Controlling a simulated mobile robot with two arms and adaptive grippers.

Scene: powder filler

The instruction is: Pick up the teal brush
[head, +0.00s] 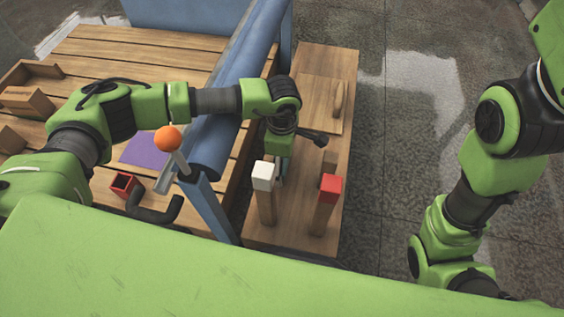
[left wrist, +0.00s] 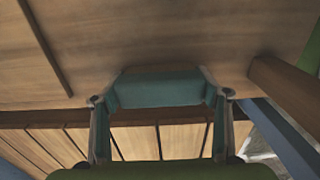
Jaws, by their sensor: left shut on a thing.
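The teal brush (left wrist: 160,90) shows in the left wrist view as a teal block spanning the gap between the two fingers of my left gripper (left wrist: 160,98). The fingers are closed on its two ends. In the head view my left gripper (head: 281,168) points down over the narrow wooden bench, just right of the white-topped post. My own wrist and that post hide most of the gripper and the brush there. My right gripper is out of view; only parts of my right arm show at the right.
A white-topped post (head: 264,203) and a red-topped post (head: 325,205) stand on the narrow bench (head: 335,110). A blue beam (head: 235,95) separates it from the slatted table (head: 130,58). An orange-knobbed lever (head: 168,138), purple sheet (head: 146,151) and small red box (head: 122,185) are left.

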